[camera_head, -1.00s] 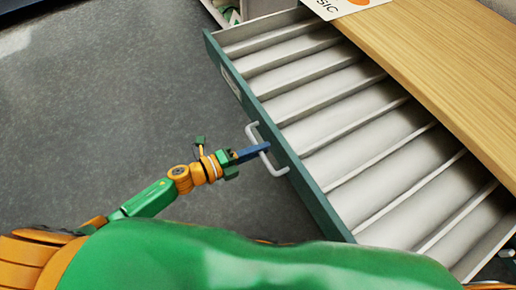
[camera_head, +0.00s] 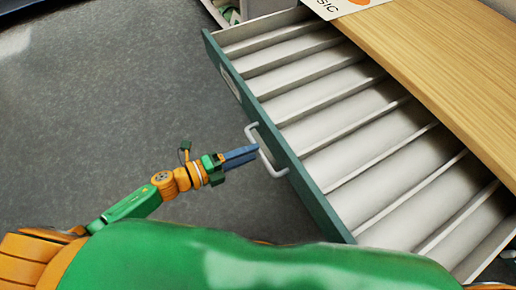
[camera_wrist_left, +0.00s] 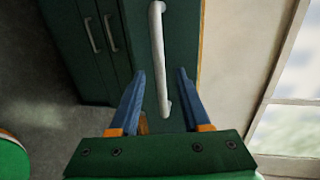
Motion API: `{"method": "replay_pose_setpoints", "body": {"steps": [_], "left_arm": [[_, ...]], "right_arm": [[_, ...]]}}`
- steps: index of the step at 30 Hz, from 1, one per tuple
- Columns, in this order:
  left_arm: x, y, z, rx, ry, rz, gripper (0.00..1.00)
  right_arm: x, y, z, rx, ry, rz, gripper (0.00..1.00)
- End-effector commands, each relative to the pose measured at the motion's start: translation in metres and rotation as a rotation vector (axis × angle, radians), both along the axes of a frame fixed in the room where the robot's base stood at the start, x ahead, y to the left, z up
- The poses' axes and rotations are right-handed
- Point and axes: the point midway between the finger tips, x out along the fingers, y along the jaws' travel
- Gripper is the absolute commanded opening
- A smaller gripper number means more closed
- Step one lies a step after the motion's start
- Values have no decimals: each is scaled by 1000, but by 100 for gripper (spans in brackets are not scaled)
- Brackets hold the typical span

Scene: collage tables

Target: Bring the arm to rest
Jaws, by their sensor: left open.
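My left gripper (camera_head: 240,157) is open and empty, just left of the white handle (camera_head: 266,150) of a pulled-out green drawer (camera_head: 290,165). In the left wrist view the two blue fingers (camera_wrist_left: 158,98) are spread. The handle (camera_wrist_left: 158,50) shows ahead, with its lower end between the finger lines. My right gripper cannot be made out in these frames.
The open drawer is divided by several pale slats and looks empty. A wooden tabletop (camera_head: 440,65) with a printed sheet (camera_head: 338,6) lies above it. Grey floor (camera_head: 110,100) is clear to the left. Green cabinet doors (camera_wrist_left: 88,40) show in the wrist view.

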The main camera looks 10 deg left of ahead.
Motion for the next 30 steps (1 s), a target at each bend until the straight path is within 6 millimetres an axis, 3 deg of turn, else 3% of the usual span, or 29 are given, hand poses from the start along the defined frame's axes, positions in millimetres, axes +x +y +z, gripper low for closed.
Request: {"method": "replay_pose_setpoints", "body": {"steps": [6,18,21,23,26,27,29,30], "left_arm": [[-20,27,5,1,1,-1,47],[-20,28,7,0,-1,-1,47],[-14,36,-2,-13,42,58,47],[-3,53,-24,-46,140,187,47],[4,103,-94,-147,426,551,47],[-6,122,-127,-194,559,712,47],[-35,144,-175,-260,752,938,47],[-60,153,-204,-301,877,1078,47]], "right_arm": [[0,0,-5,0,0,1,50],[0,0,-5,0,0,1,50],[0,0,-5,0,0,1,50],[0,0,-5,1,0,1,50],[0,0,-5,1,0,0,50],[0,0,-5,1,0,0,50],[0,1,-5,1,0,0,50],[0,1,-5,1,0,0,50]]}}
